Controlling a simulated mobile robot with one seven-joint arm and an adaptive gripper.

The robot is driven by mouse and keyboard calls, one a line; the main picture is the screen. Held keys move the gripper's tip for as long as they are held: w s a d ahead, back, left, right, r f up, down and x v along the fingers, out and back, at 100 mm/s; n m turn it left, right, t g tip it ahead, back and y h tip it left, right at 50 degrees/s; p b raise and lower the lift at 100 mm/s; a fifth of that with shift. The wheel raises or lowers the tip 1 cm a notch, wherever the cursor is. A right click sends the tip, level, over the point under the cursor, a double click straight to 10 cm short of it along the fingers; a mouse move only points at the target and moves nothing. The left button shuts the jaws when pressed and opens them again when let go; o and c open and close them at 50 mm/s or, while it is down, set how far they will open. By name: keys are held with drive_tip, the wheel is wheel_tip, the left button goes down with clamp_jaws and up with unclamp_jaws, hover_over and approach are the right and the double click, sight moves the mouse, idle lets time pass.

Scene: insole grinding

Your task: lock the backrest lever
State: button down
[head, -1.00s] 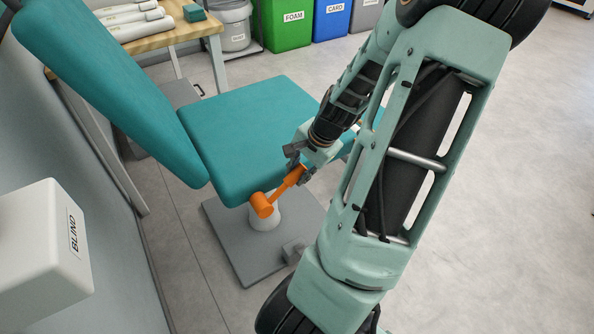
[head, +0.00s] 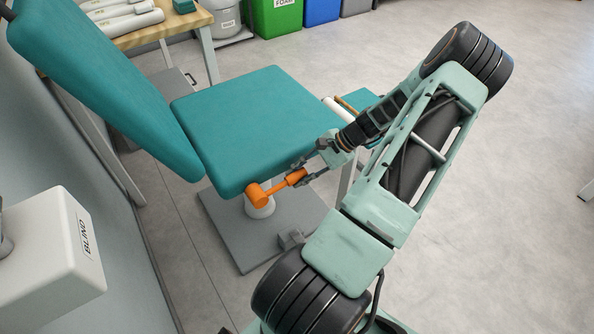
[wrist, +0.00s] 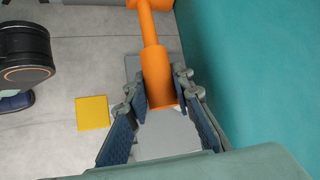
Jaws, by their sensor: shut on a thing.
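The orange backrest lever (head: 275,189) sticks out from the side of the teal chair, by the joint of seat and backrest. Its round hub (head: 258,195) sits at the seat's near edge and its handle points right and slightly up. My gripper (head: 298,178) is shut on the handle's free end. In the wrist view the lever (wrist: 155,60) runs up from between the two fingers of my gripper (wrist: 163,100). The backrest (head: 105,85) leans back to the left, and the seat (head: 255,125) looks about level.
A grey base plate (head: 225,225) with a pedal-like block stands under the seat. A white box marked BLIND (head: 50,250) is at the near left. A wooden workbench (head: 150,35) and bins are behind. A yellow square (wrist: 92,113) lies on the floor. Open floor is at the right.

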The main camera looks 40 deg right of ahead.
drive_tip(key=shift+f+y, duration=0.5)
drive_tip(key=shift+f, duration=0.2)
drive_tip(key=c, duration=1.7)
unclamp_jaws()
drive_tip(key=shift+o, duration=0.2)
drive_tip(key=v, duration=0.8)
drive_tip(key=shift+s+f, duration=0.1)
drive_tip(key=shift+f, duration=0.05)
